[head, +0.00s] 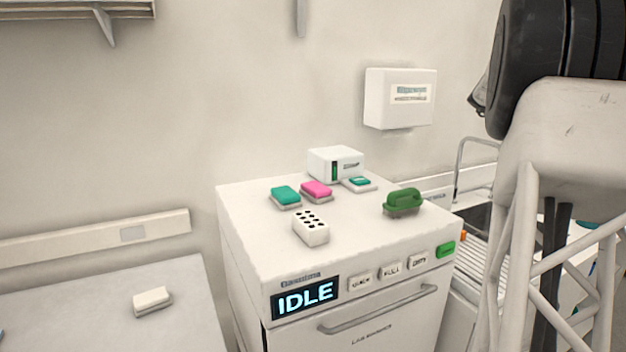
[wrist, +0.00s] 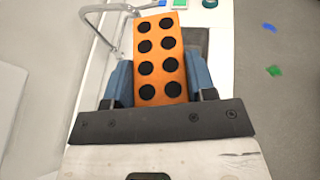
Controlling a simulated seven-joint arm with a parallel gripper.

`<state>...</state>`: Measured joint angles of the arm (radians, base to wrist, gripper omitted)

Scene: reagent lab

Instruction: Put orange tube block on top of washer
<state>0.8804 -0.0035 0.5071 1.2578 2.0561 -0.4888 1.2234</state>
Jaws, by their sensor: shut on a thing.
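The orange tube block (wrist: 160,60), with two rows of black holes, is held between the blue fingers of my gripper (wrist: 161,82) in the wrist view. The fingers are shut on its sides. The washer (head: 370,238) is the white machine in the middle of the head view, with an IDLE display. My gripper cannot be made out in the head view. A small orange patch (head: 463,236) shows at the washer's right edge; I cannot tell whether it is the block.
On the washer top stand a white tube block (head: 311,229), a teal-topped item (head: 286,196), a pink-topped item (head: 316,190), a green-handled brush (head: 403,202) and a white box (head: 336,162). The front right and front middle of the top are clear. A sink with a tap (head: 462,160) is behind right.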

